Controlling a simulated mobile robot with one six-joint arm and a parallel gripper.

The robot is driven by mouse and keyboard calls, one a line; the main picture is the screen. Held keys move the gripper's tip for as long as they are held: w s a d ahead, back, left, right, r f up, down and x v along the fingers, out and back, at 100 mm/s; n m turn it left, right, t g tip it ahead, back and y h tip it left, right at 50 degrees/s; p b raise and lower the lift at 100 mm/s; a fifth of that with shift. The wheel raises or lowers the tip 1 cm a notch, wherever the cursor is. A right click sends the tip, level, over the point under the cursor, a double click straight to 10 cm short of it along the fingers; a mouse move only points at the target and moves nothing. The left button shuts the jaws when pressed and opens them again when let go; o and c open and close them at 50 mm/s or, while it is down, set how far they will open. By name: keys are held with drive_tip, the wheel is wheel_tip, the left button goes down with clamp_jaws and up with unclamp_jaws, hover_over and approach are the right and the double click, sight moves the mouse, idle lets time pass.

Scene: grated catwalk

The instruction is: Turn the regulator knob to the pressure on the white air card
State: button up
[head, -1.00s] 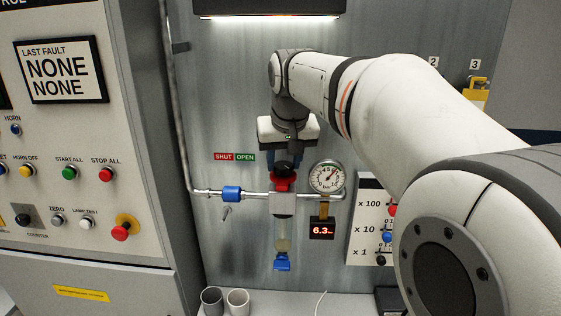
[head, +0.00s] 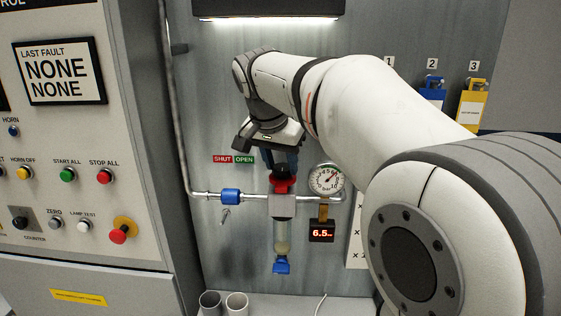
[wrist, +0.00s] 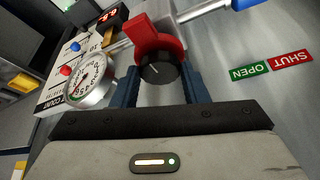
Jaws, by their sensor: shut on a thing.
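The black regulator knob (wrist: 160,74) has a white pointer line and sits above a red collar (head: 281,186) on the air pipe. My gripper (wrist: 161,88) is shut on the knob, one dark blue finger on each side; in the head view the knob is mostly hidden by the fingers. The round pressure gauge (head: 327,179) is to the right of the regulator, its needle pointing to the upper right. The red digital display (head: 321,232) below it reads 6.5. I cannot make out a white air card; my arm covers part of the wall.
A blue tag (head: 432,92) and a yellow tag (head: 471,108) hang at hooks 2 and 3. A blue fitting (head: 231,197) is on the pipe at left. Two cups (head: 237,304) stand below. The control cabinet (head: 85,140) bounds the left side.

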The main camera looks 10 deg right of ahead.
idle(0.4)
drive_tip(key=o, duration=1)
drive_tip(key=v, duration=0.7)
drive_tip(key=shift+s+r+b, duration=0.1)
drive_tip(key=shift+r+b, duration=0.2)
drive_tip(key=shift+r, duration=0.1)
drive_tip(key=s+f+n+y, duration=0.1)
drive_tip(key=s+f+n, duration=0.1)
drive_tip(key=s+f, duration=0.4)
drive_tip(key=s+d+f+n+y, duration=0.1)
drive_tip(key=s+f+n, duration=0.2)
drive_tip(key=s+f, duration=0.4)
drive_tip(key=s+f+n+y, duration=0.1)
drive_tip(key=s+f+n, duration=0.2)
drive_tip(key=f, duration=0.9)
drive_tip(key=shift+s+d+f, duration=0.1)
drive_tip(key=shift+s+d, duration=0.05)
drive_tip(key=shift+s, duration=0.75)
drive_tip(key=shift+s+d+f, duration=0.1)
drive_tip(key=shift+s+d, duration=0.1)
drive_tip(key=shift+s, duration=0.75)
